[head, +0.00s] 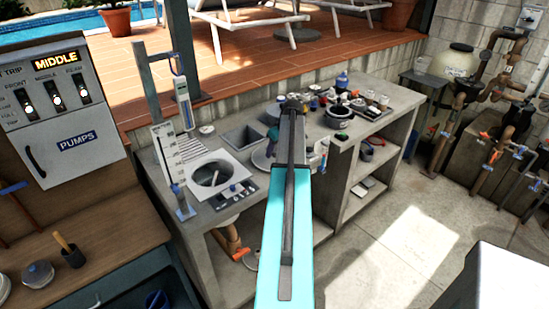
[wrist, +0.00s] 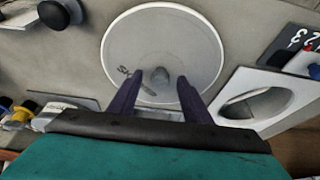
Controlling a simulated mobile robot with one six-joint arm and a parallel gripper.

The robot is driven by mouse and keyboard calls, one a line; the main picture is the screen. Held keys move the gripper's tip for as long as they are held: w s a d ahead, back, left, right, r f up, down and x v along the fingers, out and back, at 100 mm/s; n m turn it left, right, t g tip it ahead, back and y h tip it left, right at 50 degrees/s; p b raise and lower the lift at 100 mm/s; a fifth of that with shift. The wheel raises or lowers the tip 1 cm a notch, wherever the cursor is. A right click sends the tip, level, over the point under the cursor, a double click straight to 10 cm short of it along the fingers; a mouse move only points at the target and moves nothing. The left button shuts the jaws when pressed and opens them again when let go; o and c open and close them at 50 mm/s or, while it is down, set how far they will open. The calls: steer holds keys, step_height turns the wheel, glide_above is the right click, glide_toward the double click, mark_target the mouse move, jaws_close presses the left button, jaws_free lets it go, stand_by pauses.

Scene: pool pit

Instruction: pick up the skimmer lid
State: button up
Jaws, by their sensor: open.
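The skimmer lid (wrist: 160,35) is a pale round disc with a thin rim, a small grey knob (wrist: 160,76) near its middle and dark lettering. It lies on the grey counter and fills the upper middle of the wrist view. My gripper (wrist: 158,82) is open over the lid, with its two dark purple fingers apart on either side of the knob. I cannot tell how far above the lid the fingertips are. In the head view the lid (head: 260,160) shows only in part behind my arm, which hides most of my gripper.
A square plate with a round opening (head: 213,176) lies left of the lid; its opening shows in the wrist view (wrist: 254,104). Fittings and a dark round part (head: 338,117) crowd the counter's right end. A gauge post (head: 160,140) rises at left.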

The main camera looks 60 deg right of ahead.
stand_by(0.4)
jaws_close()
steer(key=shift+r, duration=0.15)
steer(key=shift+r+b, duration=0.95)
steer(key=shift+r, duration=0.55)
steer(key=s+a+r+b, duration=0.1)
steer(key=s+a+b, duration=0.1)
steer(key=s, duration=0.5)
steer(key=s+a+b, duration=0.2)
steer(key=s+a, duration=0.2)
steer(key=s, duration=0.3)
steer(key=shift+s+r+b, duration=0.3)
steer(key=shift+s+r, duration=0.05)
steer(key=shift+r, duration=0.05)
